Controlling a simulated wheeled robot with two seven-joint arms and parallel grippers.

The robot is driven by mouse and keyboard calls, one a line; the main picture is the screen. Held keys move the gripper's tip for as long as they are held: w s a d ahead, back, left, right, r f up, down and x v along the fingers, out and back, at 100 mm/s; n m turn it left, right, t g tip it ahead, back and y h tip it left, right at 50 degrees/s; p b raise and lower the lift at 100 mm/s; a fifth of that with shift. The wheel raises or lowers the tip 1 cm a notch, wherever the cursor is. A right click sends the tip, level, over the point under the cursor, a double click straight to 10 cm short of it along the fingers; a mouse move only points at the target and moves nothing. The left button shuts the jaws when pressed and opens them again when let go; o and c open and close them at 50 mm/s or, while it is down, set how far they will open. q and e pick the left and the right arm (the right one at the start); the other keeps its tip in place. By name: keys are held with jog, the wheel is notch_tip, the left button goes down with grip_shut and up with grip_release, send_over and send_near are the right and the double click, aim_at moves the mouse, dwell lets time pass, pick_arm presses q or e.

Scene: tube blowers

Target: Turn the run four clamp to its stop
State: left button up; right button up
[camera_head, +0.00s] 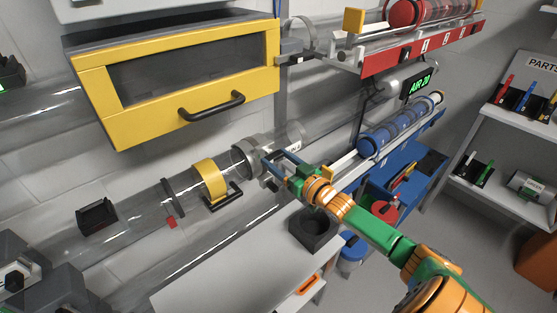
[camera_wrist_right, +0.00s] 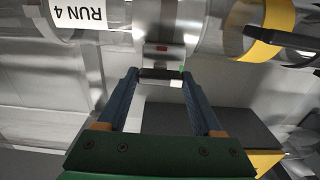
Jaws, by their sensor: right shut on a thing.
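The run four clamp is a grey metal collar (camera_head: 244,155) around a clear tube, left of centre in the head view. In the right wrist view, a white label reading "RUN 4" (camera_wrist_right: 82,14) sits on the tube beside it. My right gripper (camera_head: 272,164) reaches the collar's right side. The fingers partly hide the handle in the head view. My left gripper is not in view.
A yellow band (camera_head: 210,180) circles the same tube to the left. A yellow-framed cabinet (camera_head: 180,85) hangs above. A white table (camera_head: 215,275) with a dark square holder (camera_head: 314,230) lies below. A blue tube carrier (camera_head: 395,130) is to the right, beyond my arm.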

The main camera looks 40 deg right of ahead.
jog(key=shift+n, duration=0.3)
jog(key=n, duration=0.3)
jog(key=shift+p, duration=0.35)
jog(key=n, duration=0.5)
jog(key=n+b, duration=0.1)
jog(key=n, duration=0.8)
jog(key=shift+n, duration=0.4)
jog(key=o, duration=1.4)
jog(key=shift+c, duration=0.2)
